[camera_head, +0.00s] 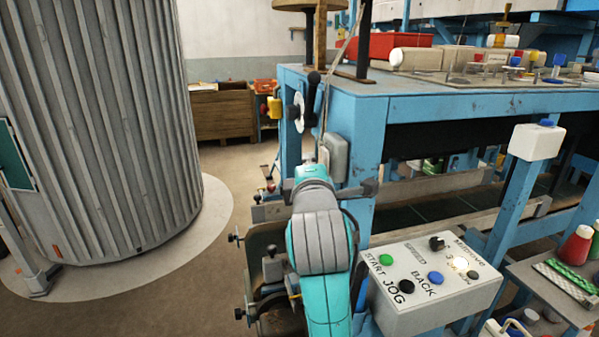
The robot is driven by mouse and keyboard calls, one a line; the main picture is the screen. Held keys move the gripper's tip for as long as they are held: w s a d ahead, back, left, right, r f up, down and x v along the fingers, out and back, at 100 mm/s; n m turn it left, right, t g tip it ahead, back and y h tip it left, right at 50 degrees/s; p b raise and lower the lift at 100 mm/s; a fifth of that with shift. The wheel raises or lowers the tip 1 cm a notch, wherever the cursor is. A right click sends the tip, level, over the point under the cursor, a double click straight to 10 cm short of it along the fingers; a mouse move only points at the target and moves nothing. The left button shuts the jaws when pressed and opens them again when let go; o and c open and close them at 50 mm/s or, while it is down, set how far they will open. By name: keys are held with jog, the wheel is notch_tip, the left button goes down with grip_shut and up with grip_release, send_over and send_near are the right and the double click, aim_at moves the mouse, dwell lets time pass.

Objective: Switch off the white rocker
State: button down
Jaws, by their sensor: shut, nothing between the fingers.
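A pale control box (425,303) stands at the lower right, its top face tilted toward me. It carries a green button (386,260) by START, a black button (406,286) by JOG, a blue button (435,278) by BACK and a dark knob (436,243) by SPEED. A small round white piece (460,264), bright as if lit, sits near the right edge beside small print. I cannot tell whether it is a rocker, and no other white rocker is clear. My teal and grey arm rises left of the box.
A blue machine frame (465,104) fills the right, with a white box (536,142) with a blue top on its post. A ribbed grey cylinder (100,130) stands left. A cart with bottles (577,246) is at far right. Floor (215,250) is open left of my arm.

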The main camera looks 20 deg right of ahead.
jog(key=shift+d+r, duration=0.1)
jog(key=shift+d, duration=0.8)
jog(key=shift+d, duration=0.25)
